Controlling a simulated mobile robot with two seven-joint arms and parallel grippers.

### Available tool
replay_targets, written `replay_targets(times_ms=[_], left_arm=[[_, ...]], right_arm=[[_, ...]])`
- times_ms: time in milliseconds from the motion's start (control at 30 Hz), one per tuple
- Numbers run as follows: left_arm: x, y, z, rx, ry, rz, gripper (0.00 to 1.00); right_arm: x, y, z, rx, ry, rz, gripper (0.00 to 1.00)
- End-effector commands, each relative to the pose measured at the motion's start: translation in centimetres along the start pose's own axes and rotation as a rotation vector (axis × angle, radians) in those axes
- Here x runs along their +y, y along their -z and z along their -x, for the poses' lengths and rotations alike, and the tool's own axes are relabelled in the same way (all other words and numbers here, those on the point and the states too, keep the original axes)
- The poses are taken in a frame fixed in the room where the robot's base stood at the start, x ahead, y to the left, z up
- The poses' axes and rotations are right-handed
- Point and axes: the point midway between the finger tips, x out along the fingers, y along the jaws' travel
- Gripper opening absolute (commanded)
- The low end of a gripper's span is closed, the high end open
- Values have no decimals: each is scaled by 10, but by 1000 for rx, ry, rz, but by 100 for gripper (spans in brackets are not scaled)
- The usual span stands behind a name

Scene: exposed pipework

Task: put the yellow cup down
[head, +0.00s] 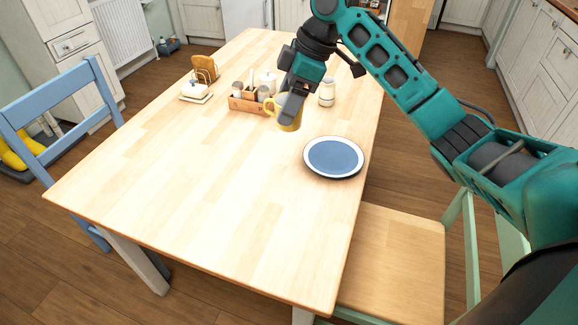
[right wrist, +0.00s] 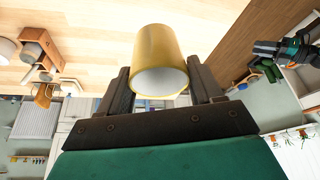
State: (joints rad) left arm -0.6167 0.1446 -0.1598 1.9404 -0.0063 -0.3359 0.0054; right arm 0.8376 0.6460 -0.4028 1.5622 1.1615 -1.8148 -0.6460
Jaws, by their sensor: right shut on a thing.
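The yellow cup (head: 288,119) is in my right gripper (head: 289,98), over the middle of the wooden table (head: 190,175). Its handle points left in the head view. In the right wrist view the cup (right wrist: 158,50) sits between the two dark fingers of the gripper (right wrist: 162,85), with a pale round end towards the camera. Whether the cup touches the table I cannot tell. My left gripper does not show in the head view; dark and teal parts that look like my left arm (right wrist: 285,48) show at the right of the right wrist view, too small to read.
A blue plate with a white rim (head: 333,157) lies to the right of the cup. A wooden caddy (head: 243,104) stands just left and behind, a white jar (head: 327,92) behind right. A butter dish (head: 195,90) and toast rack (head: 205,68) stand farther left. The table's front is clear.

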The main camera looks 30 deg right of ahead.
Motion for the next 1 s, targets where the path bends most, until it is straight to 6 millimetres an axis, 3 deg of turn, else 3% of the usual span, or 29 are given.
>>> replay_targets(times_ms=[500,767,1000], left_arm=[[5,-21,-7,-13,-7,3,31],[5,-23,-8,-17,-8,4,31],[6,-24,-13,-14,-11,6,31]], right_arm=[[-1,-47,-113,-2,3,-2,32],[-1,-56,-135,-1,1,0,32],[-1,-72,-173,0,2,-3,32]])
